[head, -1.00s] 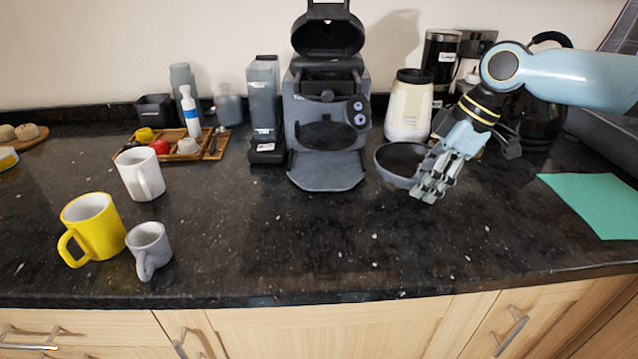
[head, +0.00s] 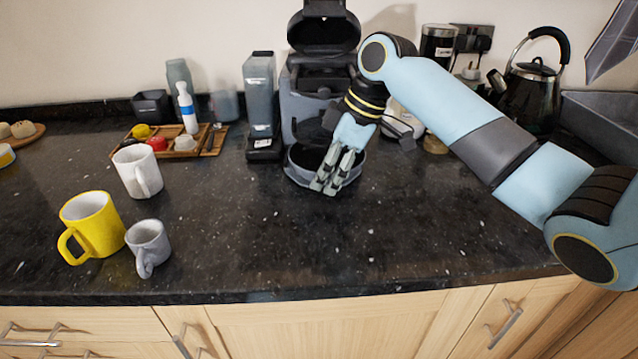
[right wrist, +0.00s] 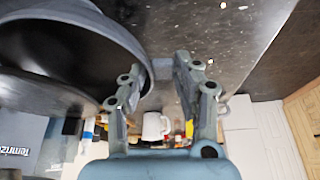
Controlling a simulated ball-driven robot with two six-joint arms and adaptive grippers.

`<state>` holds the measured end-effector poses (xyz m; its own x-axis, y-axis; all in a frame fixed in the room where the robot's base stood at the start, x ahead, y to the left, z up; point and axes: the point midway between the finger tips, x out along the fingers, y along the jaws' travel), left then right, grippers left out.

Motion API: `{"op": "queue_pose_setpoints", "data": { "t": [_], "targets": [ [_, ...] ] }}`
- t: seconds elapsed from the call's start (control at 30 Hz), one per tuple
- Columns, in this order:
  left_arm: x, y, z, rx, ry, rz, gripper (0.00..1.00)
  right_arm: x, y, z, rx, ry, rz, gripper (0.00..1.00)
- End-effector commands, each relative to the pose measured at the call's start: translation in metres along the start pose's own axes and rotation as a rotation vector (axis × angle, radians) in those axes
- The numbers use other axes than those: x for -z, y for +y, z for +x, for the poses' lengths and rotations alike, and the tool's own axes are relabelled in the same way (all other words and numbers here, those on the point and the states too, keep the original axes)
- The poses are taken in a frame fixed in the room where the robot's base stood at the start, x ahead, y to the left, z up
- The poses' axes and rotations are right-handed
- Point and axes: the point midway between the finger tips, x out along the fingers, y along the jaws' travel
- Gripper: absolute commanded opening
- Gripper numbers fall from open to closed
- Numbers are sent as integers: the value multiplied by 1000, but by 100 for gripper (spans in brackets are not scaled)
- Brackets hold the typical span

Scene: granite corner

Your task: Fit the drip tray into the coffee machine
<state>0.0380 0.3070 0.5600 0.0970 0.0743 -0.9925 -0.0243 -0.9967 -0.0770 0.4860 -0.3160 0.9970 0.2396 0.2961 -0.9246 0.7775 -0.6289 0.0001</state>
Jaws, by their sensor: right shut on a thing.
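The coffee machine (head: 297,110) stands at the back middle of the counter with its lid raised, partly hidden by my right arm. The drip tray (head: 297,172) is a round, dark, bowl-like piece with a grey rim, at the front of the machine's base. My right gripper (head: 328,186) is shut on its near right rim. In the right wrist view the drip tray (right wrist: 75,45) fills the upper left, beside the right gripper (right wrist: 160,70). I cannot tell whether the tray is seated in the machine. My left gripper is not in view.
A water tank (head: 259,95) stands just left of the machine. A white mug (head: 137,172), a yellow mug (head: 92,228) and a grey mug (head: 149,246) stand at the left. A kettle (head: 533,95) is at the back right. The front middle counter is clear.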

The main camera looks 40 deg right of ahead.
Motion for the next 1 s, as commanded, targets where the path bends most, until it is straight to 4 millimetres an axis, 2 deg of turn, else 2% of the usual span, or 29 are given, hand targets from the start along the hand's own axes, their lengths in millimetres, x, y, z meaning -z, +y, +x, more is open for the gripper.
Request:
{"op": "queue_pose_setpoints", "data": {
  "t": [0.03,0.1,0.17,0.3,0.53,0.57,0.7,1.0],
  "targets": [
    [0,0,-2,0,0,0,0,10,0,2,2,7,-1,0],
    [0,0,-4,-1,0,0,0,16,-2,9,5,2,1,0],
    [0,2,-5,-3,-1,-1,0,8,-2,20,5,-2,2,0],
    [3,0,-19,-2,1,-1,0,5,-1,30,2,1,0,0],
    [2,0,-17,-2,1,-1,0,2,-1,34,0,1,-1,0],
    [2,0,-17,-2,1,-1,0,2,-1,35,1,0,-1,34],
    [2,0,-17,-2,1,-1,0,2,-1,34,1,1,-1,53],
    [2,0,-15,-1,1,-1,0,2,-1,35,0,1,-1,54]
  ]
}}
